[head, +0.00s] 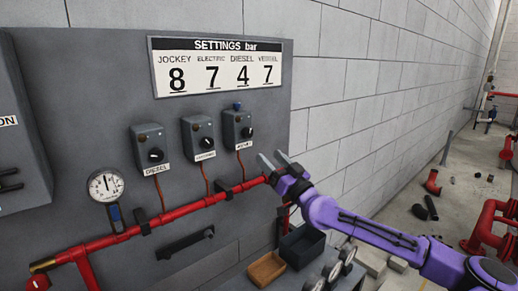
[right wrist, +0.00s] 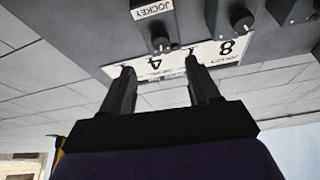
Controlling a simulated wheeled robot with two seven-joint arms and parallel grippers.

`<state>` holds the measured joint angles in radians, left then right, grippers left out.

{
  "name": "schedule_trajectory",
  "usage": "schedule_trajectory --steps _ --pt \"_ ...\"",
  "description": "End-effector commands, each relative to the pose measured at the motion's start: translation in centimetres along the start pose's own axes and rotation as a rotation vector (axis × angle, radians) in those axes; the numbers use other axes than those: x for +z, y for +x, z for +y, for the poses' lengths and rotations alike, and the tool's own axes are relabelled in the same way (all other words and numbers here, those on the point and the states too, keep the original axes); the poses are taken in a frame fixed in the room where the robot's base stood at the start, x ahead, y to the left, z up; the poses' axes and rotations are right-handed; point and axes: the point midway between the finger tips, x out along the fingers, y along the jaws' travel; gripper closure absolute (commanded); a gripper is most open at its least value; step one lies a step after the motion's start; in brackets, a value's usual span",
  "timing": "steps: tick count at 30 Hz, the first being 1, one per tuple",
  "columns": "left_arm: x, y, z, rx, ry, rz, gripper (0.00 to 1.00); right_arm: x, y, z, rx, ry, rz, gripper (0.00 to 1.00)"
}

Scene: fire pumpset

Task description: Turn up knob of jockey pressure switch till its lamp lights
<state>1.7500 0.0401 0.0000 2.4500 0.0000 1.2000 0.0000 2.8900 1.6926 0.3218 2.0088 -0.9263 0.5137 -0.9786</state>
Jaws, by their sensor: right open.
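The jockey pressure switch (head: 231,125) is the rightmost of three grey boxes on the panel, with a JOCKEY label below it. Its black knob (head: 246,132) is on the front; it also shows in the right wrist view (right wrist: 160,43), beyond the fingertips and roughly between them. A small dark brownish spot on the box's face may be its lamp; no glow shows. My right gripper (head: 271,158) is open and empty, below and to the right of the switch, apart from the knob. My left gripper is not in view.
The diesel switch (head: 150,146) and the middle switch (head: 198,136) stand to the left. A settings board (head: 216,66) above reads jockey 8. A red pipe (head: 190,209) with a gauge (head: 106,185) runs below. A brown tray (head: 267,269) and black bin sit lower down.

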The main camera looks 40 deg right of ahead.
Motion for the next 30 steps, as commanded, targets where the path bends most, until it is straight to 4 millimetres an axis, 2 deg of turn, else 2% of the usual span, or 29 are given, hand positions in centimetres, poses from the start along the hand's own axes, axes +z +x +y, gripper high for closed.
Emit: schedule_trajectory --steps 2,5,7,9,11,12,15,18,20,23,27,30 --pt "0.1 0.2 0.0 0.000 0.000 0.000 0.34 0.2 -0.1 0.0 -0.002 -0.002 -0.001 0.39" --pt "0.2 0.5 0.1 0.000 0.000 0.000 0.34 0.3 0.5 -1.6 -0.045 -0.060 -0.019 0.39" --pt "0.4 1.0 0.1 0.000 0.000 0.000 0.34 1.9 0.9 -3.6 -0.107 -0.151 -0.075 0.39" --pt "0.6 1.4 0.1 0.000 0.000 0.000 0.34 4.6 1.0 -5.6 -0.180 -0.285 -0.159 0.39" --pt "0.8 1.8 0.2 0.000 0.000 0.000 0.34 7.2 0.7 -6.4 -0.232 -0.412 -0.230 0.39" --pt "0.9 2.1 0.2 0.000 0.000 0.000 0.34 8.6 0.4 -6.5 -0.257 -0.486 -0.274 0.39" --pt "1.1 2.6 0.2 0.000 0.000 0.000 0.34 11.3 -0.4 -5.4 -0.296 -0.654 -0.373 0.39" --pt "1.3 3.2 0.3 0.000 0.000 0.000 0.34 11.9 -0.9 -2.9 -0.299 -0.799 -0.447 0.39" --pt "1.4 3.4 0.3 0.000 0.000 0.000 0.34 11.1 -1.0 -1.4 -0.289 -0.873 -0.475 0.39" --pt "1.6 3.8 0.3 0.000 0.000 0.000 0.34 8.4 -0.6 0.7 -0.261 -0.966 -0.495 0.39" --pt "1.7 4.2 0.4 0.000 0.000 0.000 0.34 3.0 0.3 1.9 -0.219 -1.032 -0.478 0.39" --pt "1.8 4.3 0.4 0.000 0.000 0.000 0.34 -1.6 1.1 1.6 -0.191 -1.012 -0.441 0.39"
